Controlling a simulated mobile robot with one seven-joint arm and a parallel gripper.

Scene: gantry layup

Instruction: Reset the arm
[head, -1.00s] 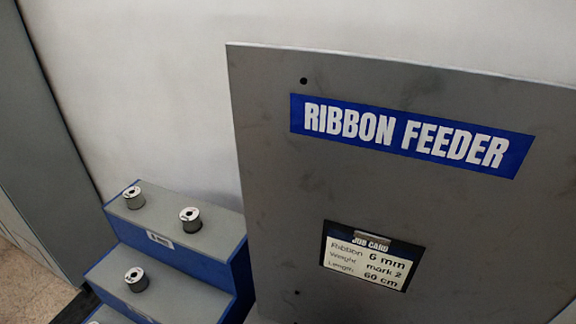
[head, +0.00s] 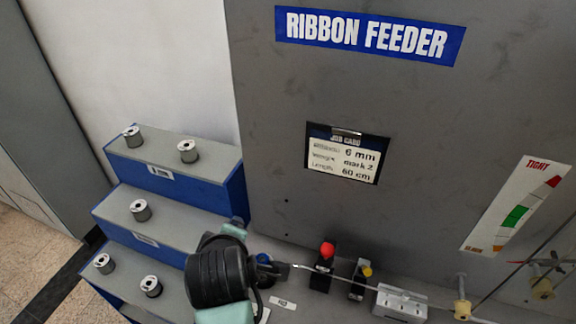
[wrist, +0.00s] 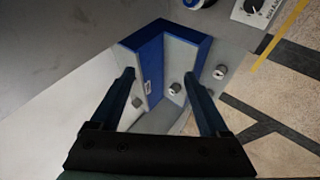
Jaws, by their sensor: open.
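My gripper (wrist: 160,76) shows in the wrist view with its two fingers wide apart and nothing between the tips. Beyond the fingers is the blue and grey stepped rack (wrist: 150,62). In the head view my dark arm with pale green parts stands in front of the lower right of the rack (head: 180,182). The fingers are not clear there. It also hides part of the feeder's ledge.
The grey ribbon feeder panel (head: 260,110) carries a job card (head: 345,155) and a tension gauge (head: 517,205). A red knob (head: 327,250) and a yellow knob (head: 366,271) stand near my arm. Several spools sit on the rack, such as one spool (head: 188,151).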

